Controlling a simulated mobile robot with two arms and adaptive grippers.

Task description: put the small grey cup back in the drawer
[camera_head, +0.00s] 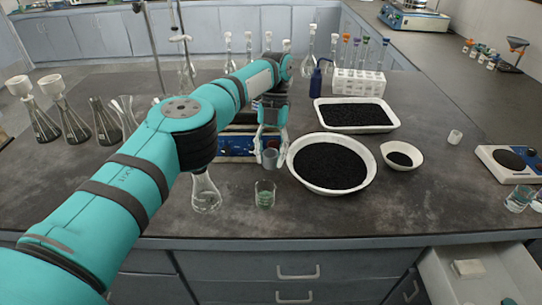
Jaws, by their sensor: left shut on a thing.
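My left gripper (270,146) is at the middle of the bench, pointing down, with its fingers shut on the small grey cup (270,159). The cup is just left of the large round dish of black grains. Whether it touches the bench is hard to tell. The open drawer (437,279) is at the lower right, below the bench's front edge, well to the right of the gripper. A pale block lies in it. My right gripper is not in view.
A flask (205,193) and a beaker with green contents (264,194) stand in front of the gripper. The large dish (332,191), white tray (354,102) and small bowl (402,156) hold black grains. A small white cup (455,137) stands farther right.

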